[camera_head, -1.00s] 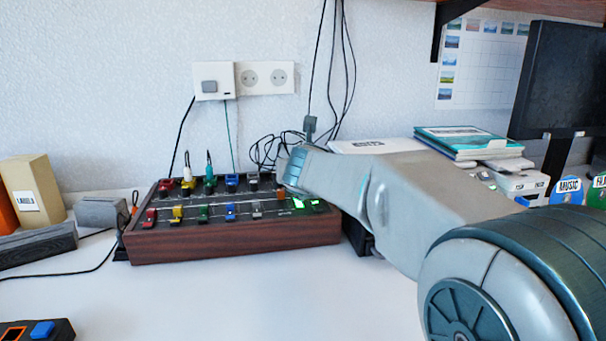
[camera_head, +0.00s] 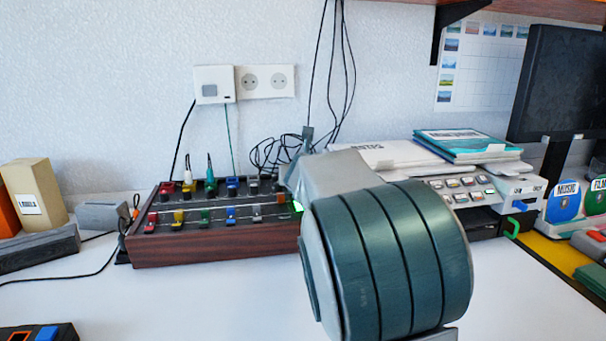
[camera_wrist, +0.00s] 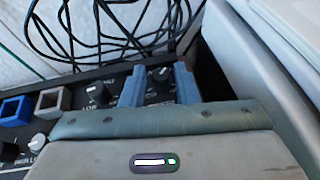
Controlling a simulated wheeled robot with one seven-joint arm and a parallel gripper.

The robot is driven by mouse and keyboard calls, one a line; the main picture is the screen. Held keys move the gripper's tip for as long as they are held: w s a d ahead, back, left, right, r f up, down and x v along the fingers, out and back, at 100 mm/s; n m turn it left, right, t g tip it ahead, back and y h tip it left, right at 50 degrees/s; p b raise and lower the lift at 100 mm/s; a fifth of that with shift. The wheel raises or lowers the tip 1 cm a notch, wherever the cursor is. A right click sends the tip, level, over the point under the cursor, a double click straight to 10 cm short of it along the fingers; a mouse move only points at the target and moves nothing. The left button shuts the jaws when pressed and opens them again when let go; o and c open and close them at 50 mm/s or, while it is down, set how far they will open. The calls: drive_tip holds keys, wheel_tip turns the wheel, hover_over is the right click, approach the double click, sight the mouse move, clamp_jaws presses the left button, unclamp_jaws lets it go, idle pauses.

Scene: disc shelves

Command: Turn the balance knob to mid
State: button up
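The control box (camera_head: 215,248) has a wooden front and a dark top with rows of coloured switches and small knobs. My gripper (camera_wrist: 160,80) is over its right end, with two blue fingers pointing at the panel. A small dark round knob (camera_wrist: 160,74) shows between the fingers; I cannot read its label or tell which way it points. The fingers are apart, with a narrow gap around the knob; I cannot tell whether either touches it.
Another dark knob (camera_wrist: 97,94) sits just left of the fingers. Black cables (camera_wrist: 100,30) lie coiled behind the box. A white device (camera_head: 470,188) with buttons stands close on the right.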

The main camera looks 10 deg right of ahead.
clamp_jaws()
drive_tip(key=shift+d+r+n+y+p, duration=0.15)
drive_tip(key=shift+r+n+y+p, duration=0.2)
drive_tip(key=shift+p, duration=0.65)
drive_tip(key=shift+f+n+y+p, duration=0.25)
drive_tip(key=shift+n+y+p, duration=0.1)
drive_tip(key=shift+y+p, duration=0.15)
drive_tip(key=shift+f, duration=0.1)
unclamp_jaws()
